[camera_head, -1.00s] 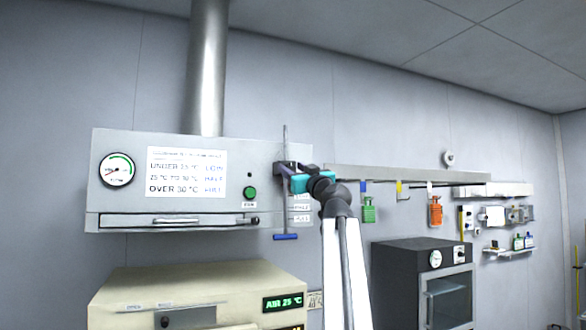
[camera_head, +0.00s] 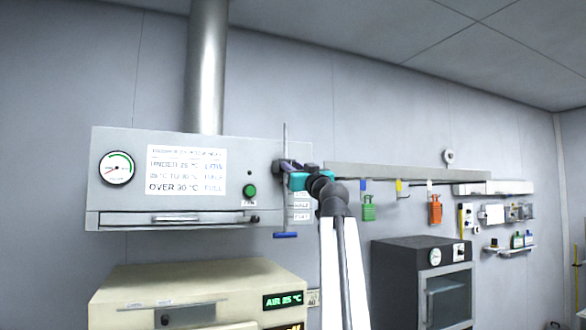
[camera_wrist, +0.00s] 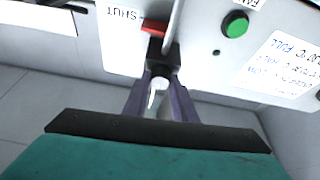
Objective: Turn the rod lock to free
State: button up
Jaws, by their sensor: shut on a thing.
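A thin upright rod (camera_head: 285,142) with a blue handle (camera_head: 286,235) at its lower end runs beside the right end of the grey hood. The dark rod lock (camera_head: 279,166) sits on the rod at about the hood's upper part. My gripper (camera_head: 290,167) is at the lock, shut on it. In the wrist view the fingers of my gripper (camera_wrist: 160,82) close on the dark lock part (camera_wrist: 162,55). A red piece (camera_wrist: 154,27) shows just beyond it, beside a label reading SHUT (camera_wrist: 124,13). The fingers partly hide the lock, so its exact angle is unclear.
The hood (camera_head: 130,200) carries a gauge (camera_head: 117,168), a printed sheet (camera_head: 186,171) and a green button (camera_head: 250,191). A cream cabinet (camera_head: 200,280) stands below, a dark oven (camera_head: 420,285) to the right. Coloured tags hang along a wall rail (camera_head: 410,174).

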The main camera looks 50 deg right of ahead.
jog(key=shift+m+h, duration=0.4)
jog(key=shift+m, duration=0.2)
jog(key=shift+w+a+r+m+g+h+p, duration=0.15)
jog(key=shift+m+g+h, duration=0.85)
jog(key=shift+m, duration=2.5)
jog(key=shift+a+r+m+g+h+p, duration=0.15)
jog(key=shift+m+g+h, duration=0.4)
jog(key=shift+m+g, duration=2)
jog(key=shift+w+a+m+g+h+p, duration=0.2)
jog(key=shift+m+h, duration=0.55)
jog(key=shift+m, duration=3.7)
jog(key=shift+s+d, duration=0.1)
jog(key=shift+s, duration=0.1)
jog(key=o, duration=1)
jog(key=shift+o, duration=0.2)
